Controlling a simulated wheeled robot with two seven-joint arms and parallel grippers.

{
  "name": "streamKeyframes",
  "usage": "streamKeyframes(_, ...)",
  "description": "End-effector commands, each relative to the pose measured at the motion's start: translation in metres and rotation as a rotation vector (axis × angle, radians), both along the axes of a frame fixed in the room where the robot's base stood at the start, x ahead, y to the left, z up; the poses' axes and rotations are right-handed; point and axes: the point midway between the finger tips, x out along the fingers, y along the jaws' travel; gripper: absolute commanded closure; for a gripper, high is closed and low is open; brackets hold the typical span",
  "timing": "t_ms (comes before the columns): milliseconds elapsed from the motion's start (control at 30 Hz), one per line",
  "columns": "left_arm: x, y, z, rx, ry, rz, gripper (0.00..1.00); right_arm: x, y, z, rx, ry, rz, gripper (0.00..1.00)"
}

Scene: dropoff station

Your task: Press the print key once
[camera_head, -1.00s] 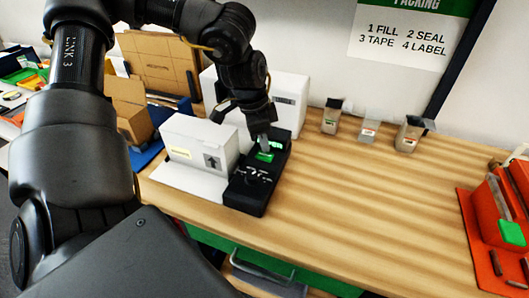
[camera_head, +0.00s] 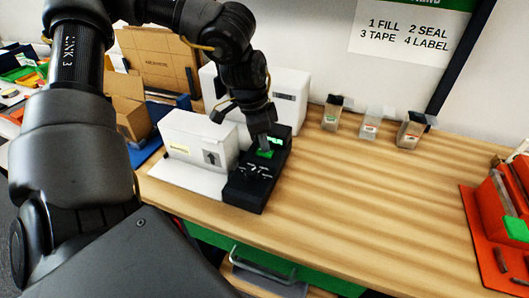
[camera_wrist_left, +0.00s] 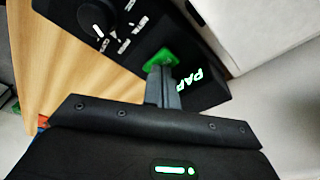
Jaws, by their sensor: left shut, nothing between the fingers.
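A black control box (camera_head: 243,190) sits on the wooden table beside the white boxes. It has a green key (camera_head: 265,154), markings and a lit green display. In the left wrist view the green key (camera_wrist_left: 160,57), a round knob (camera_wrist_left: 97,17) and the display (camera_wrist_left: 192,86), showing the letters "PAP", can be seen. My left gripper (camera_head: 264,146) is shut and empty, its fingertips at the green key. The fingertips (camera_wrist_left: 157,72) cover part of the key in the wrist view; I cannot tell whether the key is pushed down. My right gripper is not in view.
A white carton (camera_head: 196,142) stands left of the control box, with a larger white box (camera_head: 290,96) behind it. Three small bins (camera_head: 371,122) stand along the wall. An orange tray (camera_head: 485,240) is at the right. The table's middle is clear.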

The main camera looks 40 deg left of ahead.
Motion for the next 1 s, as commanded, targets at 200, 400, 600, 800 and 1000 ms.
streamKeyframes(200, 0.0, 0.0, -0.004, 0.0, 0.0, 0.0, 1.0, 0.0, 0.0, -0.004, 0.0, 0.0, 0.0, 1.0)
streamKeyframes(400, 0.0, 0.0, -0.004, 0.0, 0.0, 0.0, 1.0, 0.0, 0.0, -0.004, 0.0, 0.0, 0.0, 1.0)
streamKeyframes(600, 0.0, 0.0, 0.006, 0.0, -0.001, 0.0, 1.0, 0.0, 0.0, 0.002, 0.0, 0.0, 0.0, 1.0)
streamKeyframes(800, 0.0, 0.0, 0.024, 0.0, -0.001, 0.0, 1.0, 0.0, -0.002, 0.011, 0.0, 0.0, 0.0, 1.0)
streamKeyframes(1000, 0.0, 0.0, 0.041, 0.0, -0.001, 0.0, 1.0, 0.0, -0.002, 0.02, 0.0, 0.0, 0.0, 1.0)
